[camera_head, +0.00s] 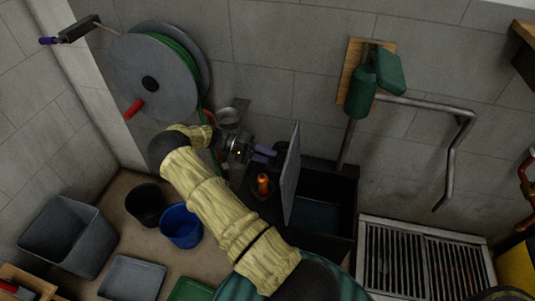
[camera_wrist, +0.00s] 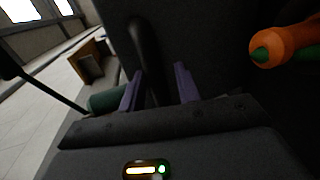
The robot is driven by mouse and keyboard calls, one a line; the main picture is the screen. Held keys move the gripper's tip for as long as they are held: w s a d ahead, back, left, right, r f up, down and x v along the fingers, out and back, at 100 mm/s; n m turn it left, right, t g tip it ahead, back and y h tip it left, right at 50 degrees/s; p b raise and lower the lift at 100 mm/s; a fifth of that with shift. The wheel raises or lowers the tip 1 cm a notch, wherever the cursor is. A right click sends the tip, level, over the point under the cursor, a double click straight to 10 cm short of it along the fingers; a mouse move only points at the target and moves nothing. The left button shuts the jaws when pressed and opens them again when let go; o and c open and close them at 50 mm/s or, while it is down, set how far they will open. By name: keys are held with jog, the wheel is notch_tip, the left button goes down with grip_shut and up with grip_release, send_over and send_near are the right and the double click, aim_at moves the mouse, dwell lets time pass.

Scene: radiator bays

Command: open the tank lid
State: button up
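The tank (camera_head: 322,218) is a dark open-topped box against the back wall. Its grey lid (camera_head: 291,175) stands raised, near upright, at the tank's left side, and the dark inside shows to its right. My gripper (camera_head: 266,154) is just left of the lid's upper part, with purple fingers pointing at it. In the wrist view the dark lid face (camera_wrist: 215,40) fills much of the picture. A dark bar-like handle (camera_wrist: 146,50) shows between and beyond the fingers (camera_wrist: 158,88). The fingers are apart, and I cannot see them touching the handle.
An orange fitting (camera_head: 263,185) stands left of the lid, below my gripper. A grated trough (camera_head: 425,265), a hose reel (camera_head: 155,78) and a blue bucket (camera_head: 181,226) stand around.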

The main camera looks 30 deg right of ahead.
jog(key=shift+o, duration=1.1)
jog(key=shift+f, duration=0.25)
jog(key=shift+r, duration=0.2)
jog(key=b+v, duration=0.1)
jog(key=v, duration=1.1)
notch_tip(320, 180, up, 10)
jog(key=p, duration=0.9)
jog(key=shift+p, duration=0.35)
